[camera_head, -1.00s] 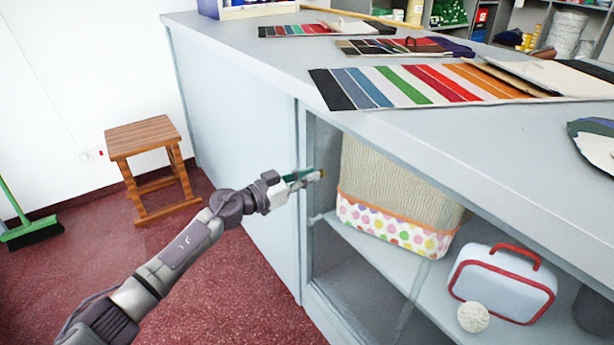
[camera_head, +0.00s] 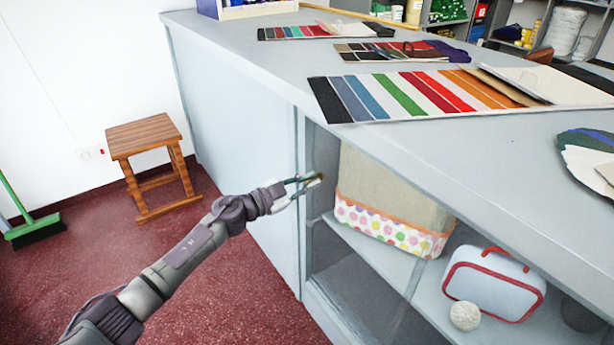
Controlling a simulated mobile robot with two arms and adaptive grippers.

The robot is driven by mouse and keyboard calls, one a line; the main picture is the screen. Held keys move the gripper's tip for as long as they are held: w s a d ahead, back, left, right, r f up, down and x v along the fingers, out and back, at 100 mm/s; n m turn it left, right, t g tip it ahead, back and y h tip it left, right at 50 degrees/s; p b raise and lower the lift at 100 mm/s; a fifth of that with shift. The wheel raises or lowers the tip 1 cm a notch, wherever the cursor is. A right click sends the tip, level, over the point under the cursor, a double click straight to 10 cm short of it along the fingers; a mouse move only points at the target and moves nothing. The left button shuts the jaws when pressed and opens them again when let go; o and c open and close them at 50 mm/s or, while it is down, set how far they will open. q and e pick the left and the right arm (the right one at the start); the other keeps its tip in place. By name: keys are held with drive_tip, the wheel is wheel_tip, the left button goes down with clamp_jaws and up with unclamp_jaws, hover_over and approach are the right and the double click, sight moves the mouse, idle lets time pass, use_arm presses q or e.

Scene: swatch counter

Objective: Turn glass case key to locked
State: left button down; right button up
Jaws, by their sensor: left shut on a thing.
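The glass case is the pale grey counter (camera_head: 235,125) with a front opening onto a shelf. My left gripper (camera_head: 312,180) reaches in from the lower left to the front edge of the case, at the left end of the opening. It is shut on a small brass-coloured thing (camera_head: 319,177) at its fingertips, likely the key; it is mostly hidden by the fingers. I cannot tell which way the key points. My right gripper is not in view.
Inside the case are a woven basket with a dotted band (camera_head: 388,226), a white case with red trim (camera_head: 492,285) and a pale ball (camera_head: 464,316). Colour swatch cards (camera_head: 430,95) lie on top. A wooden stool (camera_head: 147,140) and a green broom (camera_head: 30,222) stand at left.

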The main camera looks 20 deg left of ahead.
use_arm(q)
drive_tip(key=shift+m, duration=1.5)
drive_tip(key=shift+s+d+f+m, duration=0.1)
drive_tip(key=shift+f+m, duration=0.1)
drive_tip(key=shift+m, duration=0.7)
drive_tip(key=shift+f+m, duration=0.1)
drive_tip(key=shift+m, duration=0.8)
drive_tip(key=shift+d+m, duration=0.1)
drive_tip(key=shift+m, duration=0.8)
drive_tip(key=shift+f+m, duration=0.15)
drive_tip(key=shift+m, duration=0.45)
drive_tip(key=shift+m+b, duration=0.45)
drive_tip(key=shift+m, duration=0.55)
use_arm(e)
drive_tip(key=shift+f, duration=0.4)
